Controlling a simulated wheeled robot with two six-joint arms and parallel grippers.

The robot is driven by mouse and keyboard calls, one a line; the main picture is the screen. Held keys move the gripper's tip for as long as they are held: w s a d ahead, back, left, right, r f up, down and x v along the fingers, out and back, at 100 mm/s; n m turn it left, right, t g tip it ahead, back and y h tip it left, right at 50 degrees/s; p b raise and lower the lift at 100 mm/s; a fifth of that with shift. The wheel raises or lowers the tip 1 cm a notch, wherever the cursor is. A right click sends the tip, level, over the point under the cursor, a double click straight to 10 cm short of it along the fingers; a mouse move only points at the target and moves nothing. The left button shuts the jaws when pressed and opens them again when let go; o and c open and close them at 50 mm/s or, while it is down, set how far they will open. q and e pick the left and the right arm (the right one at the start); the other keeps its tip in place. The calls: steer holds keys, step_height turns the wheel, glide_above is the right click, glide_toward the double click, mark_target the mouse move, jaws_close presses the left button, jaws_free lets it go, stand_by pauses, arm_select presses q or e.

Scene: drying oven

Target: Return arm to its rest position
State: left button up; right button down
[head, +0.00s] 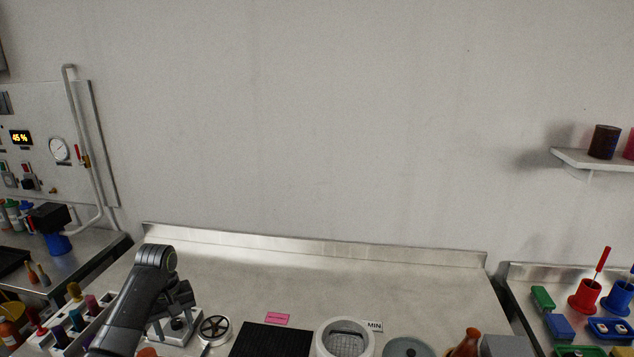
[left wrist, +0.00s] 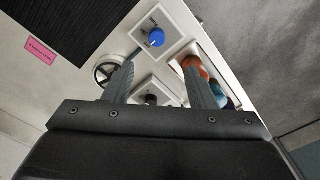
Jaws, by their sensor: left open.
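My left arm comes in from the lower left of the head view, over the left part of the steel bench (head: 300,271). Its gripper (head: 180,297) is small and partly masked by the arm there. In the left wrist view the two fingers of my left gripper (left wrist: 159,70) stand apart with nothing between them that they grip. Beyond them show a white plate with a blue knob (left wrist: 156,37), a handwheel (left wrist: 106,71) and a second plate with a dark knob (left wrist: 151,99). My right gripper is not in view.
A rack of coloured bottles (head: 75,318) stands beside my left arm. The handwheel (head: 214,326), a black mat (head: 270,341), a white round vessel (head: 345,325), a grey lid (head: 408,347) and an orange bottle (head: 466,343) line the front. The bench's back half is clear.

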arm_select(q)
steer(key=s+d+f+m+t, duration=0.1)
steer(key=s+d+f+m, duration=0.1)
steer(key=s+f, duration=0.55)
steer(key=s+d+f+m, duration=0.25)
steer(key=s+f, duration=0.25)
steer(key=s, duration=0.5)
steer(key=s+d+r+m+t+y, duration=0.1)
steer(key=s+d+r, duration=0.15)
steer(key=s, duration=0.75)
steer(key=s+d+r+m+t+y, duration=0.15)
steer(key=s+r, duration=0.25)
steer(key=s, duration=0.7)
step_height(320, 180, down, 32)
steer(key=a+r+g+h+b, duration=0.1)
steer(key=a+b, duration=0.2)
steer(key=b, duration=0.3)
steer(key=s+d+f+b, duration=0.1)
steer(key=s+f+b, duration=0.1)
steer(key=s+f, duration=0.5)
steer(key=s+f+g+b, duration=0.1)
steer(key=s+f+b, duration=0.1)
steer(key=s+f, duration=0.5)
step_height(320, 180, down, 6)
steer(key=shift+s+d+f+h, duration=0.1)
steer(key=shift+s+d+h, duration=0.25)
